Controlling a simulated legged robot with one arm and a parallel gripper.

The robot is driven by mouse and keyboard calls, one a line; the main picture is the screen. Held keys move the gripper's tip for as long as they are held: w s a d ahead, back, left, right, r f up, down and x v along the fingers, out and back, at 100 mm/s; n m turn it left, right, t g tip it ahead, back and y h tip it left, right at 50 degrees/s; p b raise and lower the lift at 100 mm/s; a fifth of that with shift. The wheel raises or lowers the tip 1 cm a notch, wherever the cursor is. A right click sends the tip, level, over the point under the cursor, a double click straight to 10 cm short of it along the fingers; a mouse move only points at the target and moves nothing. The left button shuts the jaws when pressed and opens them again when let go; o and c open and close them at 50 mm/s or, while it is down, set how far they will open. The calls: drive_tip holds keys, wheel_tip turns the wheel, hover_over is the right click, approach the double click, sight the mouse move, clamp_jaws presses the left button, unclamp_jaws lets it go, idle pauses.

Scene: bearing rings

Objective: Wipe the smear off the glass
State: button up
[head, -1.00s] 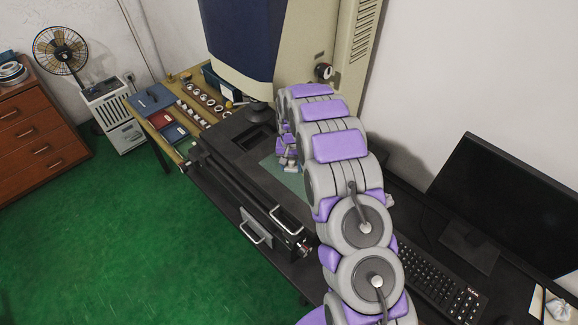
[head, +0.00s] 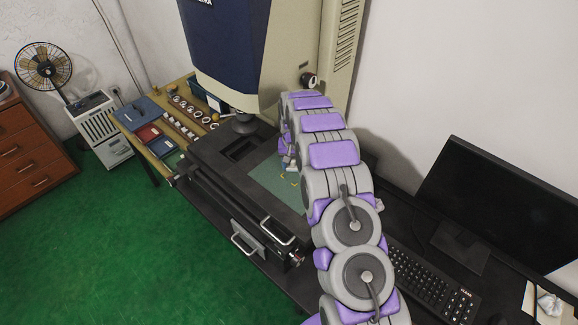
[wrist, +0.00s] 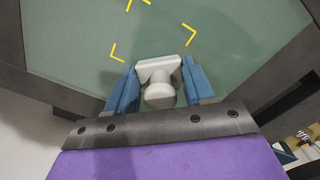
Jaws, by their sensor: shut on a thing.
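The glass (head: 262,176) is a grey-green pane set in the dark stage of a large machine. It fills much of the wrist view (wrist: 75,50), with yellow corner marks (wrist: 187,28) on it. My gripper (wrist: 163,80) has blue fingers shut on a pale wiper (wrist: 160,95) with a round knob and a flat head. The wiper is over the glass beside the yellow marks; I cannot tell whether it touches. In the head view my gripper (head: 288,160) is partly hidden by my arm. I cannot make out a clear smear.
The machine's blue and cream column (head: 235,50) rises behind the glass. A side table (head: 160,135) with rings and boxes stands at the left. A monitor (head: 500,210) and keyboard (head: 430,280) are at the right. Green floor is free at the left front.

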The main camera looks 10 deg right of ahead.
sight(275, 180)
drive_tip(key=shift+w+d+f, duration=0.1)
drive_tip(key=shift+w+d, duration=0.5)
drive_tip(key=shift+d, duration=0.15)
drive_tip(key=shift+w+d, duration=0.55)
drive_tip(key=shift+d, duration=0.2)
drive_tip(key=shift+w+a, duration=0.5)
drive_tip(key=shift+w, duration=0.05)
drive_tip(key=shift+s+a+r, duration=0.2)
drive_tip(key=shift+s+a, duration=0.35)
drive_tip(key=shift+a, duration=0.25)
drive_tip(key=shift+s+a, duration=0.7)
drive_tip(key=shift+a, duration=0.25)
drive_tip(key=shift+s+a, duration=0.65)
drive_tip(key=shift+a, duration=0.25)
drive_tip(key=shift+s+a+f, duration=0.2)
drive_tip(key=shift+s+a, duration=0.6)
drive_tip(key=shift+a, duration=0.15)
drive_tip(key=shift+s+a+f, duration=0.15)
drive_tip(key=shift+s+a, duration=0.6)
drive_tip(key=shift+a, duration=0.2)
drive_tip(key=shift+c, duration=0.4)
